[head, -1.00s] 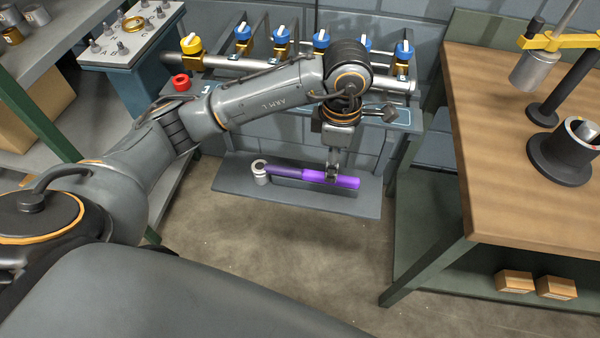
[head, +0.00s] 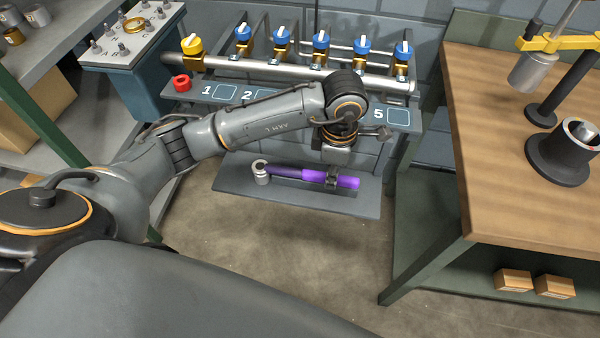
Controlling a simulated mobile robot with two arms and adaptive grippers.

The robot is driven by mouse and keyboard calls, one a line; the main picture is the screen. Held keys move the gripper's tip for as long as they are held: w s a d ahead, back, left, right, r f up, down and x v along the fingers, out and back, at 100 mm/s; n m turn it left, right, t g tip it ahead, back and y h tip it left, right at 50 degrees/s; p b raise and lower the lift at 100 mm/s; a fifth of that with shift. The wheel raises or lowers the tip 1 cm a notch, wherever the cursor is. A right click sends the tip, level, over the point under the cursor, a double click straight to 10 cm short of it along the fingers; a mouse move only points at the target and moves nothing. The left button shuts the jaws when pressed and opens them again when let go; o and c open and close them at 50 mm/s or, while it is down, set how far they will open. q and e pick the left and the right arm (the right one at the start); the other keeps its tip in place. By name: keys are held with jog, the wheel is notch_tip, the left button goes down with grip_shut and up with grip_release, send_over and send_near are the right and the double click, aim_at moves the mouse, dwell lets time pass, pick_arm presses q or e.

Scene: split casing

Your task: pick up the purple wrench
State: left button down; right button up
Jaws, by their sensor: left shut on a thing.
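The purple wrench (head: 312,176) lies lengthwise across a low grey shelf (head: 335,205). Its silver, socket-like head (head: 261,172) is at the left end and its bright purple handle at the right. My left gripper (head: 332,180) comes down from above and is shut on the wrench's handle, right of its middle. The wrench is level and still at the shelf; I cannot tell whether it is touching or just clear of it. The gripper's wrist hides little of the wrench. My right gripper does not show.
Above the shelf is a numbered ledge (head: 398,117) with a pipe (head: 290,74) and a row of blue and yellow valves (head: 321,39). A red ring (head: 181,83) sits at its left. A wooden-topped bench (head: 500,130) stands right, a grey rack left. The floor in front is clear.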

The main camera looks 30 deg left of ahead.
pick_arm(q)
jog(key=shift+r, duration=0.15)
jog(key=shift+r, duration=0.25)
jog(key=r+p, duration=0.1)
jog(key=r, duration=0.1)
jog(key=r+p, duration=0.1)
jog(key=shift+s+a+r+p, duration=0.1)
jog(key=shift+a+r+p, duration=0.2)
jog(key=shift+a+r, duration=0.05)
jog(key=s+a+r+p, duration=0.2)
jog(key=s+a+r, duration=0.6)
jog(key=a, duration=0.2)
jog(key=shift+s+a+r, duration=0.15)
jog(key=shift+s+r, duration=0.1)
jog(key=c, duration=2)
grip_release()
grip_shut()
